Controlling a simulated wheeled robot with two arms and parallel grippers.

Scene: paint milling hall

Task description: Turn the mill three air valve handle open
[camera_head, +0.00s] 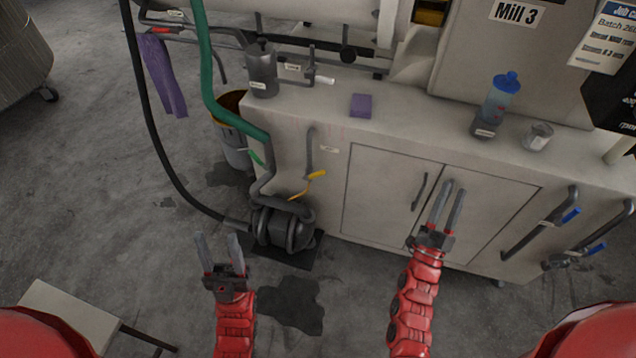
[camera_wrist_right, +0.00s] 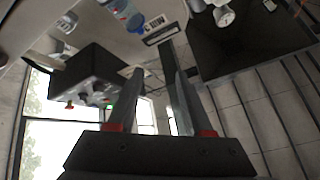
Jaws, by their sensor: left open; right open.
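The cabinet under the "Mill 3" sign (camera_head: 515,12) carries several valve handles, their small tags unreadable, so I cannot tell which is the air valve. A yellow handle (camera_head: 316,176) sits on piping above a dark pump (camera_head: 284,228). A green handle (camera_head: 256,157) is beside the green hose. Blue handles (camera_head: 571,216) (camera_head: 596,249) sit on pipes at the right. A pale-tipped handle (camera_head: 325,80) is on the top piping. My left gripper (camera_head: 217,240) is open and empty, left of the pump. My right gripper (camera_head: 453,190) is open and empty before the cabinet doors; its fingers show in the wrist view (camera_wrist_right: 152,62).
A green hose (camera_head: 205,70) and a black hose (camera_head: 150,130) run down to the pump area. A purple block (camera_head: 361,105), a blue-capped bottle (camera_head: 502,98) and a glass (camera_head: 537,136) stand on the cabinet top. A small table (camera_head: 80,315) is at lower left.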

